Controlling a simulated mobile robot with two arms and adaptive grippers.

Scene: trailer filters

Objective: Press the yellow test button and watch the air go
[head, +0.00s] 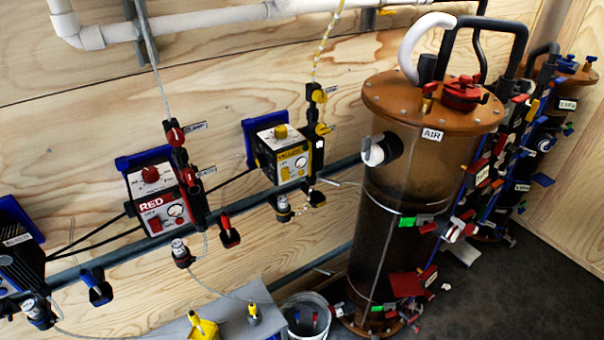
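A yellow-and-black box (284,156) with a small round gauge is mounted on the wooden wall at the middle of the head view. A round yellow knob or button (281,131) stands on its top; I cannot tell whether it is pressed. A yellow-and-black valve piece (318,97) is beside the box on the right, with a yellow-marked line rising from it. A tall brown translucent cylinder labelled AIR (432,134) stands to the right. Neither of my grippers is in view.
A red box (157,196) hangs left of the yellow one. A grey surface at the bottom holds yellow items (203,328). A white bucket (306,307) stands by the cylinder. A second column (566,75) stands far right. Dark floor (530,290) is clear at lower right.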

